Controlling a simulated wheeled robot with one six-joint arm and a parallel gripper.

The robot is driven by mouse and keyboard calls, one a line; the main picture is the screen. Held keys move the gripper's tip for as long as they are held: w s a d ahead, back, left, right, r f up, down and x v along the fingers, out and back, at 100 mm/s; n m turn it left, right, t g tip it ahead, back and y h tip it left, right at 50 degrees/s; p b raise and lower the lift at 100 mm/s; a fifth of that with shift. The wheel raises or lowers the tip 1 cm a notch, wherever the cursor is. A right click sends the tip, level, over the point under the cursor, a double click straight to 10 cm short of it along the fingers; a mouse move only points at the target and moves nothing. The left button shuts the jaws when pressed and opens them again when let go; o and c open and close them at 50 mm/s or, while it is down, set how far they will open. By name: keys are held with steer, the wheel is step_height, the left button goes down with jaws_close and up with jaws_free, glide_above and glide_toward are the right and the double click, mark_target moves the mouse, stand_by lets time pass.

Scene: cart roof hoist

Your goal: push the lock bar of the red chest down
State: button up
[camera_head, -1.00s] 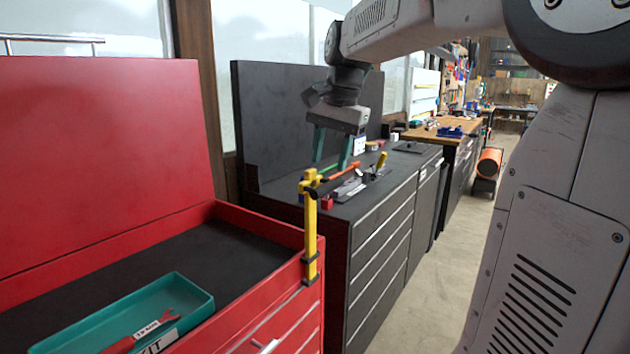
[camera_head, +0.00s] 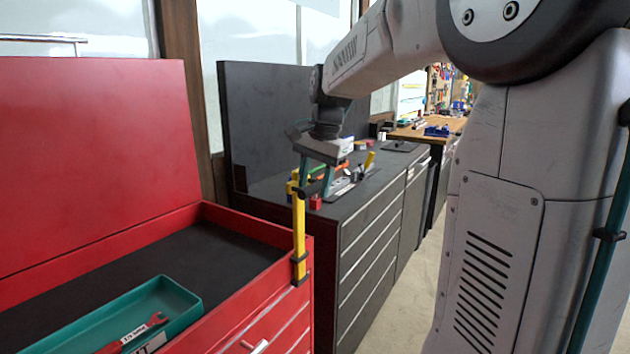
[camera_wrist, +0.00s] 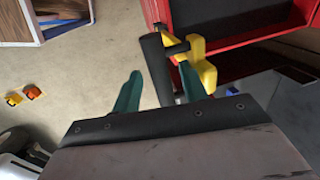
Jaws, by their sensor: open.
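The red chest (camera_head: 262,304) stands at the left with its lid up. Its lock bar (camera_head: 299,238) is a yellow upright bar at the chest's near right corner, standing well above the rim; it also shows in the wrist view (camera_wrist: 203,70). A black grip (camera_wrist: 157,68) sticks out from the bar's top. My gripper (camera_head: 316,186) is open, with teal fingers pointing down at the height of the bar's top. In the wrist view the grip lies between the two fingers (camera_wrist: 159,88). I cannot tell whether they touch it.
A teal tray (camera_head: 188,302) with a red tool lies in the chest. A dark cabinet (camera_head: 360,262) with tools on top and a tall back panel stands right behind the bar. Floor (camera_head: 408,310) is free to the cabinet's right.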

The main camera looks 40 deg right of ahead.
jaws_close()
step_height(320, 180, down, 24)
steer(key=shift+s+r, duration=0.15)
steer(key=shift+r, duration=0.1)
jaws_free()
steer(key=shift+f, duration=0.1)
step_height(320, 180, up, 8)
steer(key=s, duration=0.1)
steer(key=shift+d, duration=0.25)
